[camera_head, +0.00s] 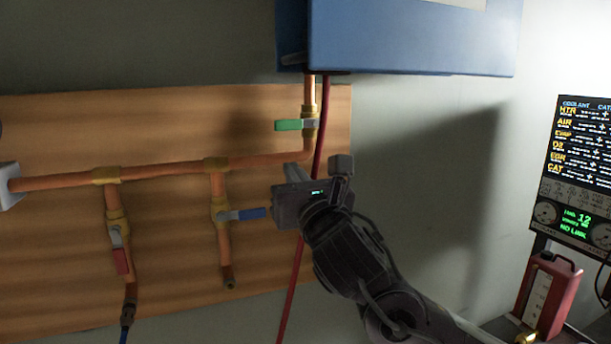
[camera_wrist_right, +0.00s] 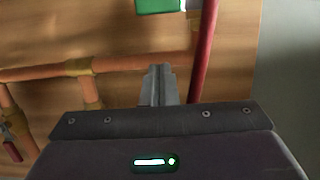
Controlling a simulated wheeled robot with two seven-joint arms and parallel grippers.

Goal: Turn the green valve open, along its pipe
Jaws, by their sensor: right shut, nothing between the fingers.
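The green valve handle (camera_head: 289,125) points left from its brass valve body on the upright copper pipe (camera_head: 309,92), so it lies across that pipe. My right gripper (camera_head: 305,172) is below the green handle, in front of the board and apart from the handle. In the right wrist view the shut, empty fingers (camera_wrist_right: 159,84) point up toward the green handle (camera_wrist_right: 158,5), which shows at the top edge, partly cut off. My left gripper is in neither view.
A blue handle (camera_head: 250,214) and a red handle (camera_head: 121,261) sit on lower branches of the copper pipes. A red hose (camera_head: 291,285) hangs down close by my right gripper. A blue box (camera_head: 415,40) overhangs above. A red can (camera_head: 550,295) stands at the lower right.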

